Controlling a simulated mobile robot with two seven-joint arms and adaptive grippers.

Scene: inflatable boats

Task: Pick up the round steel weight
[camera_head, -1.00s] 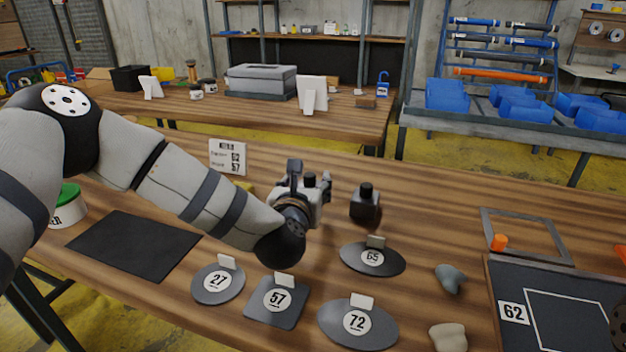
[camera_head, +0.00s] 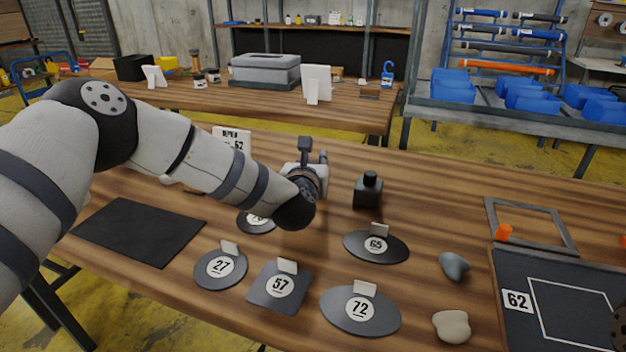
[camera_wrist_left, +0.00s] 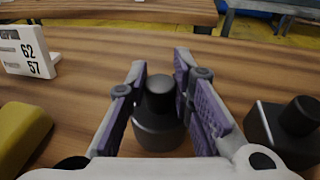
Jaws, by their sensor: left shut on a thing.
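The round steel weight (camera_wrist_left: 158,118) is a dark grey cylinder with a narrower knob on top. In the left wrist view it stands upright between the purple-padded fingers of my left gripper (camera_wrist_left: 160,78), which is shut on it. In the head view my left gripper (camera_head: 312,160) is over the middle of the table, and its body hides the weight. I cannot tell whether the weight's base touches the table. My right gripper is not in view.
A dark square weight (camera_head: 368,192) stands just right of my left gripper. Numbered dark patches, such as 65 (camera_head: 390,248) and 57 (camera_head: 268,298), lie in front. A white sign (camera_head: 232,138) stands behind my arm. A black mat (camera_head: 125,235) lies left.

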